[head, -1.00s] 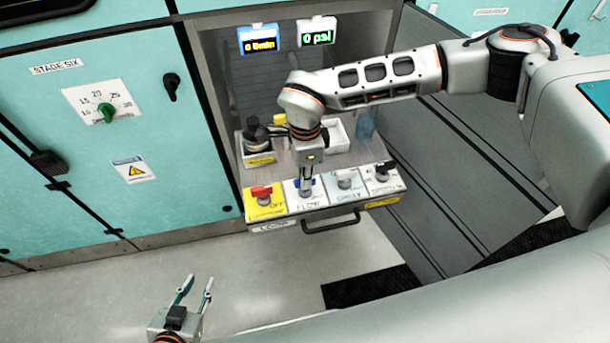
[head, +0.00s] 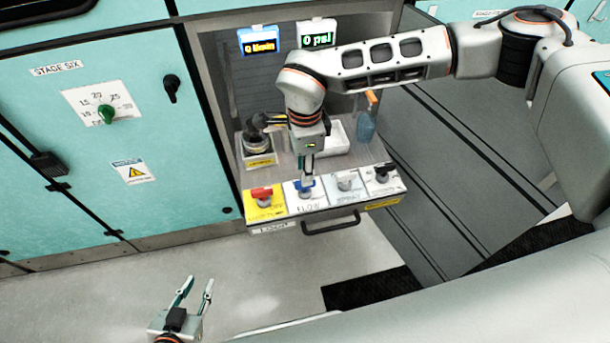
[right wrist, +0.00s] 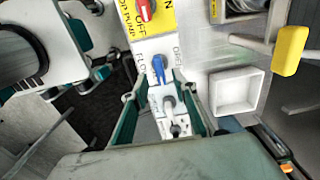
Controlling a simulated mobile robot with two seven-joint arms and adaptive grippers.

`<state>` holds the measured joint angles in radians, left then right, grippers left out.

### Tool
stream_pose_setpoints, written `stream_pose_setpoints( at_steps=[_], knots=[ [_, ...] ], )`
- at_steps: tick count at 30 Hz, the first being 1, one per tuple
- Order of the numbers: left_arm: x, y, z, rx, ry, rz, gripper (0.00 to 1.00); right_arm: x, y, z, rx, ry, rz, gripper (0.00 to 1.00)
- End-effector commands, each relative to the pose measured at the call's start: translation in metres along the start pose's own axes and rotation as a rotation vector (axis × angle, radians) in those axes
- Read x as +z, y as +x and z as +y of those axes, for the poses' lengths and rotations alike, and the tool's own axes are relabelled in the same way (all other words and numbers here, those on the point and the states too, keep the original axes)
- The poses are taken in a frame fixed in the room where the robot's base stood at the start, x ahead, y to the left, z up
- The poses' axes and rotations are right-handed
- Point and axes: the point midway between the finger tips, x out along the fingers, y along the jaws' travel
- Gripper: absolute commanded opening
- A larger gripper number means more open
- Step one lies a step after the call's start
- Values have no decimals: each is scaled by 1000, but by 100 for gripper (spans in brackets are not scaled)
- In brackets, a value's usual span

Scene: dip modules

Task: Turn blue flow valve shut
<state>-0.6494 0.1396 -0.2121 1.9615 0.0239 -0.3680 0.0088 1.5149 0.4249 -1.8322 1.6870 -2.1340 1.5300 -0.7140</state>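The blue flow valve (head: 298,184) sits on the white FLOW panel (head: 312,200) on the pull-out shelf, second from the left. My right gripper (head: 307,174) points down just over it and partly hides it. In the right wrist view, the blue handle (right wrist: 158,68) lies near the fingertips of my right gripper (right wrist: 164,82), whose fingers are apart; I cannot tell if they touch it. A grey-white valve (right wrist: 168,103) shows between the fingers. My left gripper (head: 198,285) is open and empty, low over the floor.
A red valve (head: 261,194) on a yellow panel stands left of the blue one; a grey (head: 345,181) and a black valve (head: 384,173) stand right. Behind are a white tray (head: 338,150), a spray bottle (head: 366,122) and two displays; the blue-framed one (head: 259,46) seems to read 0.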

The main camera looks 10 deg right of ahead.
Motion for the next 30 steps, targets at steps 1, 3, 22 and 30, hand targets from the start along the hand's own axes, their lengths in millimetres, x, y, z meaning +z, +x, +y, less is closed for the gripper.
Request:
stream_pose_setpoints(
  at_steps=[1, 3, 22, 30],
  knots=[
    [0, 0, 0, 0, 0, 1, 28, 0, -13, -1, -4, 0, -1, 28],
    [0, 0, 0, 0, 0, 1, 28, 0, -27, -1, -4, 0, -1, 28],
    [-1, 0, 0, 0, 0, 2, 28, 0, -80, 0, 1, 1, 0, 28],
    [-1, 0, 0, 0, -1, 2, 28, 0, -80, 0, 1, 1, 0, 28]
  ],
)
